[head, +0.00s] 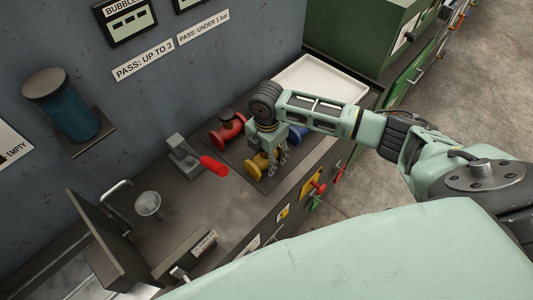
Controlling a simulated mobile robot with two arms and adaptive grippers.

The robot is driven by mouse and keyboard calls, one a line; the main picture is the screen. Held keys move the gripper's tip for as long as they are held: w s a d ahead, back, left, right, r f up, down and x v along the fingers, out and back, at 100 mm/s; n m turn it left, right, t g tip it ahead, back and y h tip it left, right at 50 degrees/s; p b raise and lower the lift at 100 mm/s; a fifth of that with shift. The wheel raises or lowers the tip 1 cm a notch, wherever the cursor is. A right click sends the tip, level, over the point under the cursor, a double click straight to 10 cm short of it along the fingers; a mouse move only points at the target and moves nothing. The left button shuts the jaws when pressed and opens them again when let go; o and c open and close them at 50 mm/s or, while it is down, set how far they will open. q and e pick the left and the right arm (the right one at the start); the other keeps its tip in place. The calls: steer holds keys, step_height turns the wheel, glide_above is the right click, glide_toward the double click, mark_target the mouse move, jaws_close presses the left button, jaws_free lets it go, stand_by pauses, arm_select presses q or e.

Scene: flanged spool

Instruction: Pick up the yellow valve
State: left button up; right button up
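The yellow valve (256,166) lies on a dark mat on the bench, in the middle of the head view. A red valve (228,130) lies behind it to the left, and a blue valve (297,134) lies to the right, partly hidden by my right arm. My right gripper (279,161) points down at the right side of the yellow valve and overlaps it in the picture. I cannot tell whether its fingers touch the valve or how far apart they are. My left gripper is not in view.
A red-handled clamp (190,160) stands left of the mat. A white tray (318,78) lies at the back right, beside a green cabinet. A blue jar (70,110) sits on a wall shelf. The bench's front edge carries small coloured knobs (318,188).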

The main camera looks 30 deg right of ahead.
jaws_close()
stand_by(0.6)
stand_by(0.4)
